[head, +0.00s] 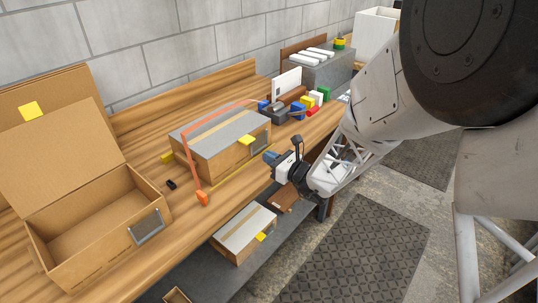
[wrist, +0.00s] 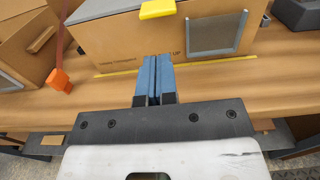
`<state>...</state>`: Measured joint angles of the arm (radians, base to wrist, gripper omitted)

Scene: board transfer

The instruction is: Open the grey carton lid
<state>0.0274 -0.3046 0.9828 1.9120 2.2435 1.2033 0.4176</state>
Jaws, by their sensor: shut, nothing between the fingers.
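The grey carton (head: 220,143) stands on the wooden bench with its grey-topped lid closed. A yellow tab (head: 246,140) sits at the lid's front edge. In the wrist view the carton's front face (wrist: 135,45) shows, with the yellow tab (wrist: 157,9) at the top and a grey-framed label window (wrist: 216,34). My gripper (head: 270,157) is in front of the carton, at the bench's front edge. In the wrist view its blue fingers (wrist: 154,80) are together and empty, below the yellow tab and apart from it.
An open brown carton (head: 95,235) stands at the left. An orange strap-like tool (head: 202,197) lies against the grey carton. Another carton (head: 240,236) is on the lower shelf. Coloured blocks (head: 310,100) and a grey bin (head: 318,70) stand farther right.

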